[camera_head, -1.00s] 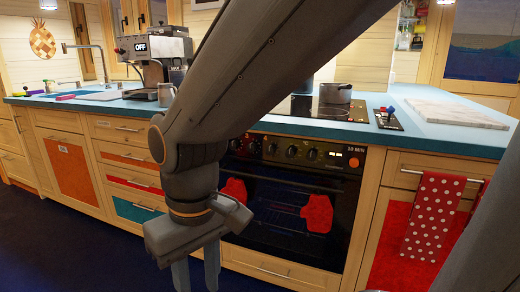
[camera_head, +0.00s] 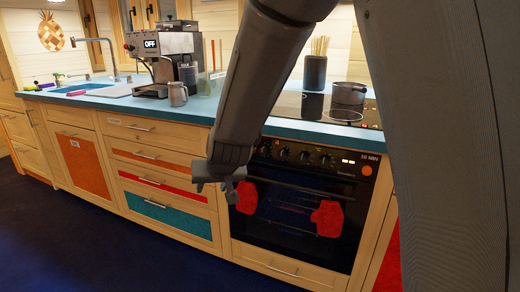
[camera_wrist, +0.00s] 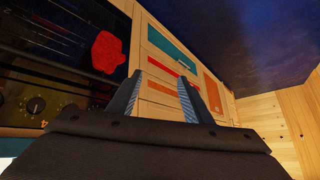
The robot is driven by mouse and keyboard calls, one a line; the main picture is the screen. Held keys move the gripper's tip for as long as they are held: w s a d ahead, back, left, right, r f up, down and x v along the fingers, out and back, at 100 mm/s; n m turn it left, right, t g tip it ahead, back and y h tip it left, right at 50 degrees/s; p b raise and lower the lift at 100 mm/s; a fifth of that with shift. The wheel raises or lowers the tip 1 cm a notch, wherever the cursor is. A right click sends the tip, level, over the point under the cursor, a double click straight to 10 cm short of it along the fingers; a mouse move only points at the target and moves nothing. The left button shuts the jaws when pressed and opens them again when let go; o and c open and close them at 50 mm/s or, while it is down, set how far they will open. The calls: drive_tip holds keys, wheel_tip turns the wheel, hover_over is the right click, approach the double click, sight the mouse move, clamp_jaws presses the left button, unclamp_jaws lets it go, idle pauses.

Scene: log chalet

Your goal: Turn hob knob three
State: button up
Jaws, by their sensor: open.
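The oven's control panel (camera_head: 335,160) carries a row of several dark hob knobs below the counter edge. The third from the left (camera_head: 304,157) shows in the head view, clear of my arm. In the wrist view one knob (camera_wrist: 35,105) shows at the left edge, with a figure 4 near it; I cannot tell which knob it is. My gripper (camera_head: 232,194) is in front of the oven's left edge, below and left of the knobs. In the wrist view my gripper (camera_wrist: 160,88) has its two fingers apart with nothing between them, pointing towards the drawer fronts.
Red oven mitts (camera_head: 328,218) hang at the oven door (camera_head: 285,225). A pot (camera_head: 348,93) and a dark utensil holder (camera_head: 315,73) stand at the hob. A coffee machine (camera_head: 165,60) and metal jug (camera_head: 177,93) stand on the blue counter (camera_head: 200,108). The dark floor (camera_head: 110,240) is clear.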

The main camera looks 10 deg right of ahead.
drive_tip(key=w+d+m+t+h+p, duration=0.1)
drive_tip(key=w+d+t+h+p, duration=0.15)
drive_tip(key=w, duration=0.55)
drive_tip(key=m+t+h+p, duration=0.4)
drive_tip(key=t+h+p, duration=0.15)
drive_tip(key=h, duration=0.45)
approach(262, 154)
drive_tip(key=g, duration=0.1)
drive_tip(key=x, duration=0.8)
drive_tip(key=shift+w+d+r+p, duration=0.1)
drive_tip(key=shift+w+r+p, duration=0.2)
drive_tip(key=shift+r+p, duration=0.1)
drive_tip(key=c, duration=1.1)
